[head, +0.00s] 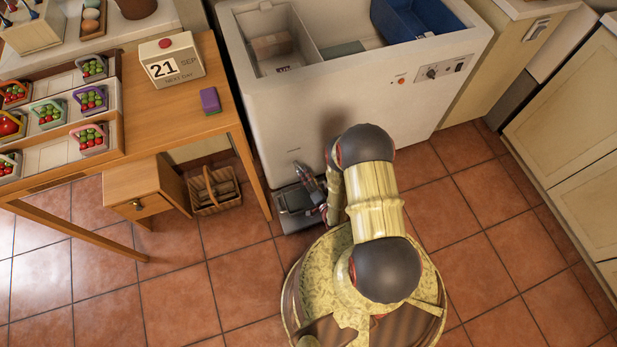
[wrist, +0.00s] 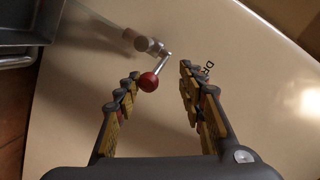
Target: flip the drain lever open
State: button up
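The drain lever (wrist: 163,62) shows in the wrist view as a short metal rod with a red ball knob (wrist: 149,82), joined to a pale valve (wrist: 146,43) on the white front of the chest freezer (head: 300,130). My gripper (wrist: 160,72) is open, with one finger on each side of the knob. The knob is close to the left finger; I cannot tell whether they touch. In the head view my gripper (head: 311,184) is low by the freezer's front, and the lever cannot be made out there.
A grey drain pan (head: 295,222) lies on the tiled floor below my gripper; its corner shows in the wrist view (wrist: 22,42). A wooden table (head: 190,120), a small drawer unit (head: 140,190) and a wicker basket (head: 215,193) stand left. Floor to the right is clear.

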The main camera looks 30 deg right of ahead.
notch_tip(320, 180, up, 8)
jog(key=shift+w+r, duration=0.1)
jog(key=shift+r, duration=0.15)
jog(key=shift+c, duration=0.3)
